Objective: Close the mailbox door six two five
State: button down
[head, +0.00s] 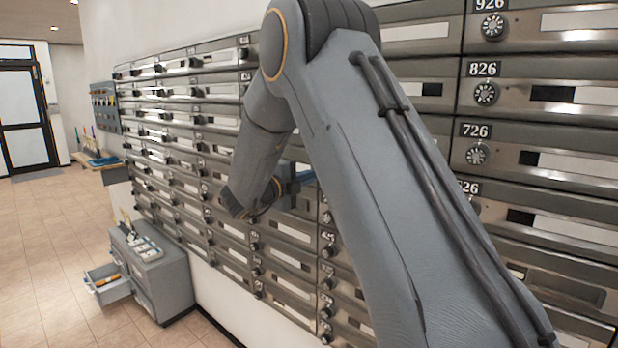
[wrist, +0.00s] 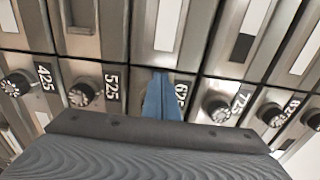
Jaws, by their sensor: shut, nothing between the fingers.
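The mailbox door 625 (wrist: 157,28) is in the upper middle of the wrist view, with its number plate (wrist: 181,91) beside my fingers. The door looks about level with its neighbours, but I cannot tell if it is fully closed. My gripper (wrist: 162,84) has blue fingers, shut and empty, over the lock end of door 625. They hide its knob. Whether they touch the door is unclear. In the head view my gripper (head: 297,180) is at the mailbox wall, partly hidden by my arm, and door 625 cannot be made out there.
Neighbouring doors carry plates 525 (wrist: 112,88) and 725 (wrist: 242,103), with protruding knobs. A grey cabinet (head: 177,275) with an open drawer (head: 108,291) stands on the floor at lower left. A shelf (head: 97,160) sticks out further back. The tiled floor at left is clear.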

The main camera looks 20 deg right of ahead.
jog(key=b+v, duration=0.4)
jog(key=v, duration=1)
jog(key=w+f+n+t+y, duration=0.45)
jog(key=n+y, duration=0.35)
jog(key=n, duration=0.2)
jog(key=s+a+f+n+g+y, duration=0.2)
jog(key=s+a+f+n+y, duration=0.2)
jog(key=f+n+y, duration=0.35)
jog(key=s+d+f+n+g, duration=0.1)
jog(key=s+f+n+g, duration=0.2)
jog(key=s, duration=0.7)
jog(key=s+d+f+n+g, duration=0.2)
jog(key=s+f+n+g, duration=0.2)
jog(key=s, duration=0.6)
jog(key=s+d+f+n+g, duration=0.2)
jog(key=s+f+n, duration=0.4)
jog(key=s, duration=0.5)
jog(key=shift+d+g, duration=0.15)
jog(key=shift+g, duration=0.6)
jog(key=shift+f, duration=0.1)
